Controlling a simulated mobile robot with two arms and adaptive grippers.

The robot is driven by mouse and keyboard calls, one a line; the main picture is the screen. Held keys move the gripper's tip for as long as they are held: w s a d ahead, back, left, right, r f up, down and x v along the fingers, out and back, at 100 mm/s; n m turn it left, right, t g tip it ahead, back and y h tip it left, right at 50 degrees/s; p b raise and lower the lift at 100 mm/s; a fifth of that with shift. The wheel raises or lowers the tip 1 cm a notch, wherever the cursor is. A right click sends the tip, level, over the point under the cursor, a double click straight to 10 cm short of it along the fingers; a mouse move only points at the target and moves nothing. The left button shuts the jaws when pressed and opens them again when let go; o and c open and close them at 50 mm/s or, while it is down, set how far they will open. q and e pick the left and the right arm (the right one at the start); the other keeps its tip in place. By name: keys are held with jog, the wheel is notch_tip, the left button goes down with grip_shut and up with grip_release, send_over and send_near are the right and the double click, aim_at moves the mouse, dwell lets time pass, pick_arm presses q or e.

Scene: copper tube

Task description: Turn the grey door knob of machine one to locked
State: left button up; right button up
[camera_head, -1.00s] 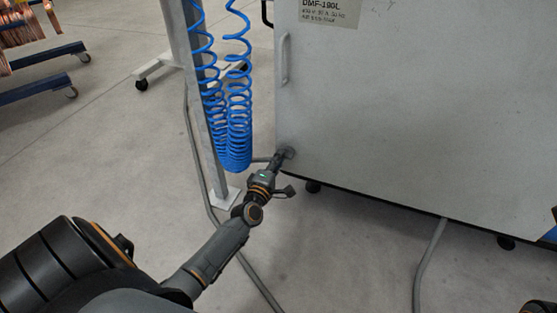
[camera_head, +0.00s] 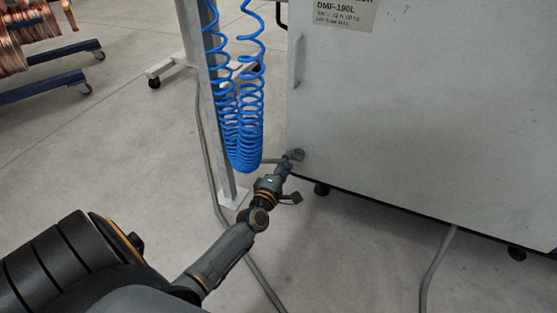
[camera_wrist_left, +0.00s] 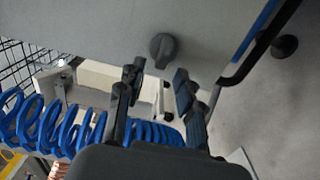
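The grey door knob (camera_head: 298,154) sits low on the left edge of the pale machine door (camera_head: 400,110). In the left wrist view the dark round knob (camera_wrist_left: 163,48) has a raised grip bar; I cannot tell whether its position means locked. My left gripper (camera_head: 287,167) is just in front of and below the knob in the head view. In the left wrist view my left gripper (camera_wrist_left: 158,76) is open and empty, with a finger to each side below the knob and a gap to it. My right gripper is out of view.
A blue coiled hose (camera_head: 242,120) hangs by a grey post (camera_head: 208,110), close left of my left arm. A door handle (camera_head: 298,62) is above the knob. A grey cable (camera_head: 212,170) runs along the floor. Copper coils on a rack (camera_head: 50,85) stand far left.

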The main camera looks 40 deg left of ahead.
pick_arm(q)
jog(key=v, duration=1)
jog(key=shift+s, duration=0.25)
jog(key=shift+d+r, duration=0.1)
jog(key=shift+d, duration=0.05)
